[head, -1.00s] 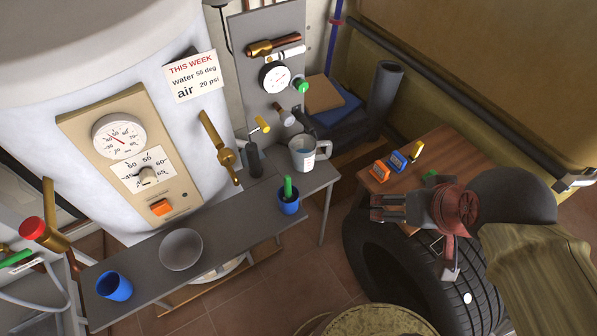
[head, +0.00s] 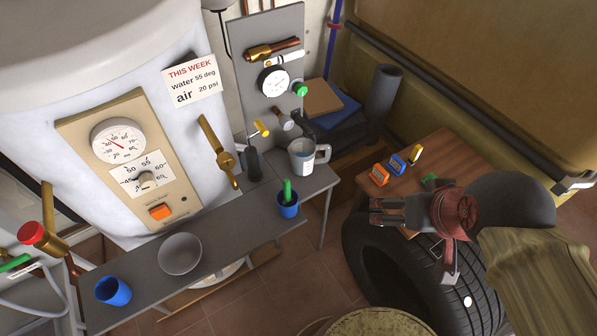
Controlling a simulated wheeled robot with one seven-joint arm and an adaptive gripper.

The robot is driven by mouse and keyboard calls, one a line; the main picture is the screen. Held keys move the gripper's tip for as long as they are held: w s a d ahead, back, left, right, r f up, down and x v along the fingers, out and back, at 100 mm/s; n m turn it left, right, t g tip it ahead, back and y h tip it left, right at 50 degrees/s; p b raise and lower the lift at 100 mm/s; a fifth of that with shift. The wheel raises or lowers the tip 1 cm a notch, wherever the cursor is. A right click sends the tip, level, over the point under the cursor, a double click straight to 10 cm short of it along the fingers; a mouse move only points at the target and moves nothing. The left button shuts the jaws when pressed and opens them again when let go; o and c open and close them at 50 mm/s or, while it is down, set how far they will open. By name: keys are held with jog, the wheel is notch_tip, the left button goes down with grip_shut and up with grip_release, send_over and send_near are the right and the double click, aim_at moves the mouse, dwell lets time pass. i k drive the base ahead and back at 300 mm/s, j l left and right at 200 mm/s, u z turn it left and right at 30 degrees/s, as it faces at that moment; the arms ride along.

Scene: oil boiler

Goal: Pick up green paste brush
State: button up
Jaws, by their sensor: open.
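A green brush handle (head: 287,190) stands upright in a small blue cup (head: 288,207) near the right end of the grey bench. I take it for the paste brush; its lower end is hidden in the cup. My gripper (head: 374,211) is open and empty, to the right of the cup and apart from it, with its fingers pointing left. It hovers over the region between the black tyre and the wooden table. Another green item (head: 430,179) lies on the wooden table, partly hidden behind my gripper.
The grey bench (head: 235,219) also bears a grey bowl (head: 180,253), a blue cup (head: 112,290) and a grey mug (head: 303,155). The wooden table (head: 455,153) holds orange, blue and yellow items. A tyre (head: 380,270) stands below my arm. Open floor shows between bench and tyre.

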aim_at(289, 201)
jog(key=i+j+u, duration=0.15)
jog(key=j, duration=0.25)
jog(key=j+u, duration=0.15)
jog(key=j, duration=0.3)
jog(key=i+j+u, duration=0.15)
jog(key=j, duration=0.25)
